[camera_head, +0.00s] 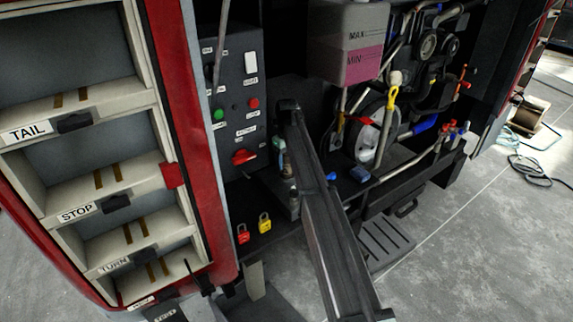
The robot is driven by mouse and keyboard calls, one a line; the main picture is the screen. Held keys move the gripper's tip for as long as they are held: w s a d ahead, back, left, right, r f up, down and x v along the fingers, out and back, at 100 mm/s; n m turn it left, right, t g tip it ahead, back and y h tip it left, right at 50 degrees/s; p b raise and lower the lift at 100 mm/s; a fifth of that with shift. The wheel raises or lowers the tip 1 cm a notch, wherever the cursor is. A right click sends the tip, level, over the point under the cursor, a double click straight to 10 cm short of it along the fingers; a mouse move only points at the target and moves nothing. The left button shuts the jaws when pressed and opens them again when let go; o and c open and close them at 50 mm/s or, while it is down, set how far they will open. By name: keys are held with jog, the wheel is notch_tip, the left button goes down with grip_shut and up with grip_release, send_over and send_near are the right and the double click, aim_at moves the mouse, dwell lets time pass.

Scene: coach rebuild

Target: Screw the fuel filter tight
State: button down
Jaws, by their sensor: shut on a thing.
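My arm reaches up across the middle of the head view, bends at a dark joint and comes down to my gripper (288,178), which is small and largely hidden behind the arm. My gripper is shut on what looks like the fuel filter (293,196), a small greyish canister above a dark ledge, right of the control panel. The filter appears upright. Its threads and seat are hidden, so I cannot tell how far it is screwed in.
A control panel (238,110) with green and red buttons stands left. A pink-filled reservoir (350,65) hangs above right, beside hoses and a yellow-handled dipstick (391,96). Lamp shelves (110,178) fill the left. Open floor lies at lower right.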

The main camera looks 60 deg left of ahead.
jog(key=shift+m, duration=0.3)
jog(key=shift+c, duration=0.7)
grip_release()
jog(key=shift+o, duration=0.7)
jog(key=shift+r, duration=5)
notch_tip(320, 180, up, 14)
jog(key=shift+w+f, duration=0.1)
jog(key=shift+f, duration=0.05)
